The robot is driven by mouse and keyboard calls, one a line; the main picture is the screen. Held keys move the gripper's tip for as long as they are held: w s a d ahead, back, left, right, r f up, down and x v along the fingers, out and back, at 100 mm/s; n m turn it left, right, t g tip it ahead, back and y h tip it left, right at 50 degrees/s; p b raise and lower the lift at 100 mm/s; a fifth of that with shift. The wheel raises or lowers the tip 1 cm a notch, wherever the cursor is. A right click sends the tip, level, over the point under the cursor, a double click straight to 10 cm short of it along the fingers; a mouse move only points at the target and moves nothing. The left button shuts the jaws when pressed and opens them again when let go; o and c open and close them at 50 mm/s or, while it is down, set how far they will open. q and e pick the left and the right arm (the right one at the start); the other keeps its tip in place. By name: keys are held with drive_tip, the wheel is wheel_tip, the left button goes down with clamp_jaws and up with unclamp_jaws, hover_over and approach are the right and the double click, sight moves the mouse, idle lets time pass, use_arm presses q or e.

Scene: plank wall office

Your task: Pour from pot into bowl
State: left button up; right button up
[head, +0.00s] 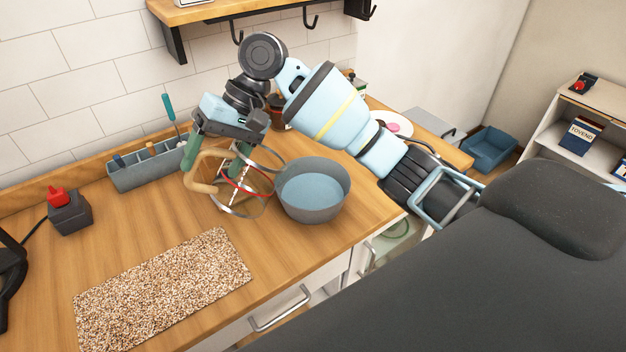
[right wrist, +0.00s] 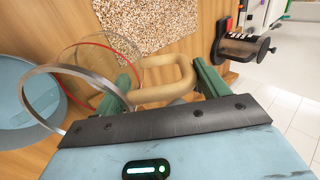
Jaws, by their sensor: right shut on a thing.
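The pot (head: 243,186) is see-through, with steel rings, a red band and a tan looped handle (head: 192,181). My right gripper (head: 214,158) is shut on the handle, its green fingers on either side; this also shows in the right wrist view (right wrist: 166,85). The pot looks tilted, just left of the bowl in the head view; its clear walls make any contents hard to tell. The grey bowl (head: 313,205) stands upright on the counter, blue-grey inside. In the right wrist view the bowl (right wrist: 18,112) is cut by the left edge, partly behind the pot's steel ring (right wrist: 48,72). My left gripper is not in view.
A speckled mat (head: 165,290) lies on the wooden counter (head: 270,258). A grey caddy (head: 147,168) stands by the wall, with a dark red-topped box (head: 69,213) to its left. Hooks hang under a shelf (head: 220,8). A pink-and-white item (head: 392,124) lies behind my right arm.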

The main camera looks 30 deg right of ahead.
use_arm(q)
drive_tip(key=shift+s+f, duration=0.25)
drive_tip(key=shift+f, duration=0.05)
use_arm(e)
drive_tip(key=a+f+h, duration=0.7)
drive_tip(key=a+f, duration=0.2)
drive_tip(key=f, duration=0.3)
drive_tip(key=shift+s+a+f, duration=0.3)
drive_tip(key=shift+f, duration=0.05)
